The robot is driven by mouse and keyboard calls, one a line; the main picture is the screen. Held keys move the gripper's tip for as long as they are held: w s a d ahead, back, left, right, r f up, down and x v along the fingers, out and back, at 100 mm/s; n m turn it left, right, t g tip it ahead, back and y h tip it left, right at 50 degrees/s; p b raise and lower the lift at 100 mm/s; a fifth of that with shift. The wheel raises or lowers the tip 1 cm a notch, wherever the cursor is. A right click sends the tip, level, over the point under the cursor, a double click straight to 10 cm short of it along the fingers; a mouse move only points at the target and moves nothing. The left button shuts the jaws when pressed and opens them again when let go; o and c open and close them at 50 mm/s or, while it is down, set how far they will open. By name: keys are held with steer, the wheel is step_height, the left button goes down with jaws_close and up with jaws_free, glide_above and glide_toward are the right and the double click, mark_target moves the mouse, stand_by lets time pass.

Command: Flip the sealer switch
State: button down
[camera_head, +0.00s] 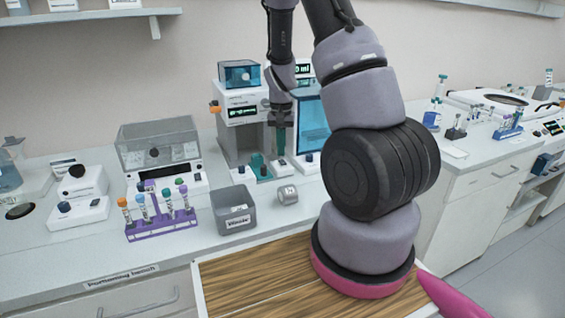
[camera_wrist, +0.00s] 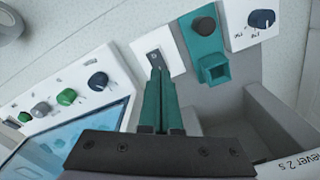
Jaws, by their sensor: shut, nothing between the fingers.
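The sealer (camera_head: 237,139) is a grey and white machine on the bench, with a teal-windowed box on top and a lit display. Low at its front is a teal panel (camera_wrist: 201,45) with a dark knob (camera_wrist: 203,25) and a square teal socket (camera_wrist: 214,69). Beside it, a white plate (camera_wrist: 170,40) carries a small switch (camera_wrist: 154,57). My gripper (camera_head: 281,153) points down in front of the sealer. In the wrist view its green fingers (camera_wrist: 159,75) are shut with nothing between them. Their tips are at the switch's lower edge; contact cannot be told, and the tips partly cover it.
A blue-screened unit (camera_head: 312,122) with several knobs stands right beside the sealer. A blue knob (camera_wrist: 262,18) is on another white plate. A purple tube rack (camera_head: 162,224), a grey waste bin (camera_head: 234,209) and a small grey cylinder (camera_head: 288,194) stand in front.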

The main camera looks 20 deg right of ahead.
steer(key=shift+r, duration=2.6)
step_height(320, 180, up, 10)
steer(key=t+y, duration=0.1)
steer(key=t, duration=0.1)
glide_above(281, 160)
steer(key=s+a, duration=0.2)
steer(key=s, duration=0.1)
steer(key=s+a+r+t, duration=0.25)
steer(key=s+r, duration=0.25)
steer(key=r, duration=0.4)
steer(key=s+a+r+n+t, duration=0.1)
steer(key=s+r, duration=0.3)
steer(key=s, duration=0.3)
steer(key=s+a+r+t+y, duration=0.1)
steer(key=s+a+r, duration=0.1)
steer(key=s+r, duration=0.3)
steer(key=shift+s+a+n+t, duration=0.3)
steer(key=shift+s+n+t, duration=0.1)
steer(key=shift+s, duration=0.6)
steer(key=shift+r, duration=0.1)
